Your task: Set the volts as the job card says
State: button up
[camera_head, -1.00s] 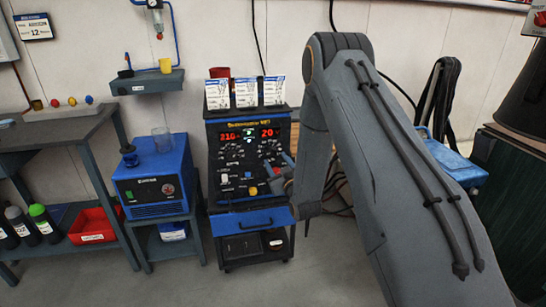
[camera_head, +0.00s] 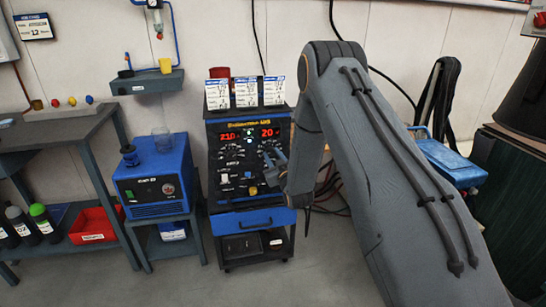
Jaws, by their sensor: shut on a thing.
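The welding machine (camera_head: 216,170) stands on a dark cart at mid-picture, with red digits on its black front panel. The left display (camera_head: 229,136) seems to read 210 and the right display (camera_head: 267,134) seems to read 20. Three white job cards (camera_head: 246,92) stand upright on top; their writing is too small to read. My gripper (camera_head: 270,160) is at the right side of the panel, below the right display. It is shut on the right-hand knob, which its fingers mostly hide.
A blue box unit (camera_head: 152,190) stands on a small table to the left. A yellow knob (camera_head: 252,191) and a white switch (camera_head: 225,178) sit low on the panel. A workbench with a red bin (camera_head: 92,225) is at far left. The floor in front is clear.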

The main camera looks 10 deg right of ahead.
jog(key=shift+m, duration=0.3)
jog(key=m+b, duration=0.1)
jog(key=m, duration=0.5)
jog(key=shift+a+f+t+b, duration=0.1)
jog(key=shift+f+t+b, duration=0.05)
jog(key=shift+t+b, duration=0.2)
jog(key=m, duration=0.4)
jog(key=shift+b, duration=0.35)
jog(key=m+h, duration=0.1)
jog(key=m, duration=0.3)
jog(key=shift+a, duration=0.1)
jog(key=m, duration=0.3)
jog(key=m+h+b, duration=0.1)
jog(key=m, duration=0.2)
jog(key=shift+a+t, duration=0.1)
jog(key=shift+t, duration=0.15)
jog(key=m, duration=0.4)
jog(key=shift+m+h, duration=0.3)
jog(key=shift+h, duration=0.1)
jog(key=shift+m, duration=0.3)
